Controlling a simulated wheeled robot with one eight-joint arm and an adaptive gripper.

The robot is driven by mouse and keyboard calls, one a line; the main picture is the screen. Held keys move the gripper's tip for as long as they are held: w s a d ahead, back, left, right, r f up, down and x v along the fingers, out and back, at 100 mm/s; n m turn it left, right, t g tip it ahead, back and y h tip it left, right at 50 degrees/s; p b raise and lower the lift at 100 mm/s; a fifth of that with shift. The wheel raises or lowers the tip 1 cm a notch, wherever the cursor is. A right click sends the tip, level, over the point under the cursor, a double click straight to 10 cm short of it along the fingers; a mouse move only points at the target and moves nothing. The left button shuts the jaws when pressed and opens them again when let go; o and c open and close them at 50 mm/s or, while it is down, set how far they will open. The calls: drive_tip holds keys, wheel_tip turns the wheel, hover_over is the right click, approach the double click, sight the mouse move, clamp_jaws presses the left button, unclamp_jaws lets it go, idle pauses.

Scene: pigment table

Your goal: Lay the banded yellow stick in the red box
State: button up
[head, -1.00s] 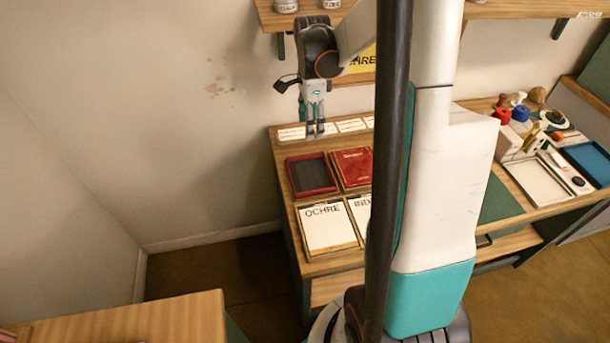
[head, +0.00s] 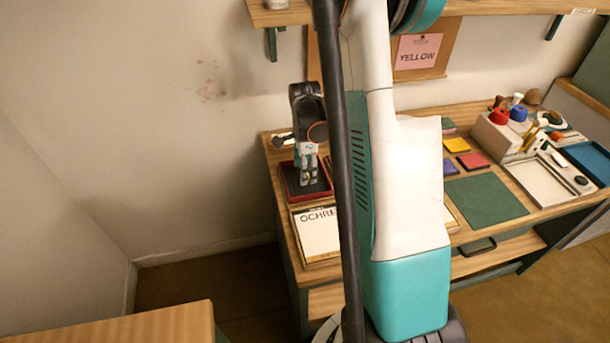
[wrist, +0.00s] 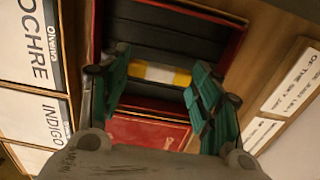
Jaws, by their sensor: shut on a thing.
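My gripper (head: 309,178) points down over the open red box (head: 312,197) at the back left of the bench. In the wrist view, its two green fingers are shut on the ends of the yellow stick (wrist: 181,76), which has a white band in its middle. The stick lies level across the view, over the dark slotted inside of the red box (wrist: 205,13). I cannot tell whether it touches the box floor. In the head view the stick is not clearly visible.
A red lid (wrist: 150,132) lies beside the box. OCHRE (head: 319,232) and INDIGO (wrist: 50,118) cards lie close by. White label strips (wrist: 290,80) lie on the box's other side. My own arm and dark column hide part of the bench in the head view.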

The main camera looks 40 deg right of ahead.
drive_tip(key=shift+f, duration=1.2)
drive_tip(key=shift+f+b, duration=0.15)
drive_tip(key=shift+b, duration=0.2)
drive_tip(key=o, duration=0.8)
wheel_tip(320, 180, up, 12)
drive_tip(key=p, duration=0.4)
drive_tip(key=shift+r, duration=0.2)
